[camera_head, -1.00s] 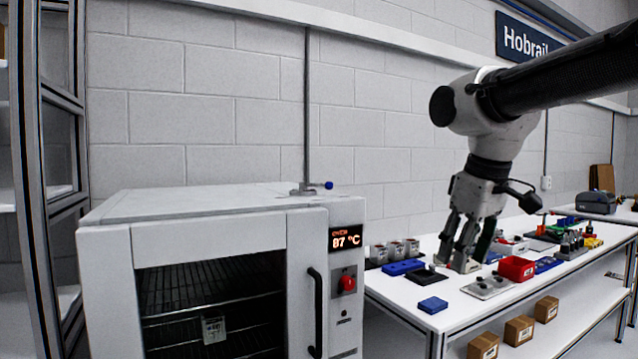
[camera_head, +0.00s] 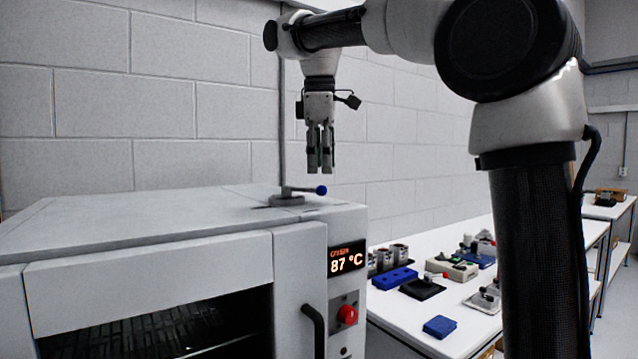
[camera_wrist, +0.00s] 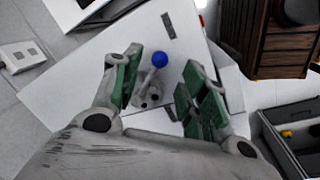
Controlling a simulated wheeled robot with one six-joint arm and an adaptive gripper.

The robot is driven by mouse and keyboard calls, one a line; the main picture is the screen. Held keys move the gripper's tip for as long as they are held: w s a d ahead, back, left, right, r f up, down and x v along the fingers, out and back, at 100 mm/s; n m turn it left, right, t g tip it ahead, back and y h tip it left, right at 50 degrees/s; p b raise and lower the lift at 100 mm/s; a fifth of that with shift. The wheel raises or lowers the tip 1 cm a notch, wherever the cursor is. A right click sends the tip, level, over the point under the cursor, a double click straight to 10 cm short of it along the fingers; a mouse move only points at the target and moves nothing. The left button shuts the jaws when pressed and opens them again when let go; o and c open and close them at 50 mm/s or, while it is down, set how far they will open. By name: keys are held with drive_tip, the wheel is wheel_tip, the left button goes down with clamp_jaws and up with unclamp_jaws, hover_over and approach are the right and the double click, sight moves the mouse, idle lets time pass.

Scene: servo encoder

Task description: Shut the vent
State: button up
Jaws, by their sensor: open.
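The vent lever, a grey hub (camera_head: 287,199) with a short arm ending in a blue ball knob (camera_head: 321,190), sits on top of the white oven (camera_head: 130,225), near its right side. The lever points right in the head view. My gripper (camera_head: 320,170) hangs pointing down, a little above the blue knob and apart from it. In the wrist view, the green-padded fingers (camera_wrist: 158,75) are spread and empty. The blue knob (camera_wrist: 159,59) and the hub (camera_wrist: 148,96) show between them.
The oven has a display reading 87 °C (camera_head: 347,260), a red button (camera_head: 347,315) and a dark door handle (camera_head: 314,330). A white table (camera_head: 400,330) with blue blocks and small parts stands to the right. A block wall rises behind the oven.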

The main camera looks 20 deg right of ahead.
sight(298, 190)
drive_tip(key=f, duration=0.3)
drive_tip(key=w+f, duration=0.1)
drive_tip(key=f, duration=0.1)
drive_tip(key=shift+d+f, duration=0.2)
clamp_jaws()
